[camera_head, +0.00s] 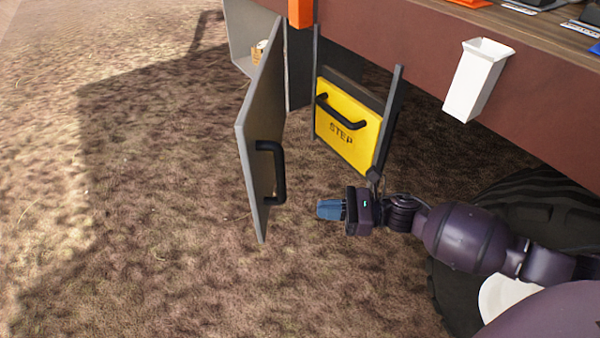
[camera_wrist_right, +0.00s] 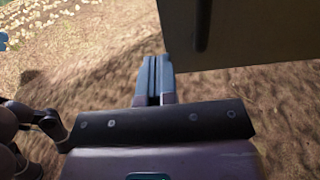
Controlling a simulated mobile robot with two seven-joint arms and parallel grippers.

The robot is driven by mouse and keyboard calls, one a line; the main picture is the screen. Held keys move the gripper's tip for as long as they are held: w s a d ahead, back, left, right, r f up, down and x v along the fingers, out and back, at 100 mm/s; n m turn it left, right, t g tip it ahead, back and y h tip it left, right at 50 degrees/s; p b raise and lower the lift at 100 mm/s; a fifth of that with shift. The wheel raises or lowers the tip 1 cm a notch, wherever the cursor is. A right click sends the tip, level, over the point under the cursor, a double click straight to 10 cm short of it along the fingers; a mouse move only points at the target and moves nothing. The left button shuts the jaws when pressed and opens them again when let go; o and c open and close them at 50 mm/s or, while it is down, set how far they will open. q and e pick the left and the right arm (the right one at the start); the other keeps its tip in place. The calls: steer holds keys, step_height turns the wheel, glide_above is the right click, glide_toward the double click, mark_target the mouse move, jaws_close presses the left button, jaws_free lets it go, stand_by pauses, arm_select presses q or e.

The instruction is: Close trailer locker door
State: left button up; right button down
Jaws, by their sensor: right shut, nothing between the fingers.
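The grey locker door (camera_head: 257,135) stands open in the head view, swung out from the grey locker (camera_head: 240,45) under the trailer. Its black handle (camera_head: 278,172) faces right, toward my right gripper. My right gripper (camera_head: 322,209) has blue fingertips, is shut and empty, and is a little right of the door's lower part, apart from it. In the right wrist view the shut fingers (camera_wrist_right: 154,72) point away, and the door (camera_wrist_right: 255,35) fills the upper right with a dark bar, probably its handle, on it. My left gripper is not in view.
A yellow step panel (camera_head: 345,120) in a dark frame hangs behind my right gripper. A white bin (camera_head: 475,80) is on the red trailer side (camera_head: 400,50). A black tyre (camera_head: 530,205) is beside my right arm. Open ground lies left of the door.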

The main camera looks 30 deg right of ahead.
mark_target(258, 206)
steer(key=b+x, duration=0.2)
steer(key=x, duration=0.9)
steer(key=shift+w+a+f, duration=0.1)
steer(key=shift+w+a, duration=0.05)
steer(key=shift+a, duration=0.1)
steer(key=shift+w+a, duration=0.35)
steer(key=shift+a, duration=0.1)
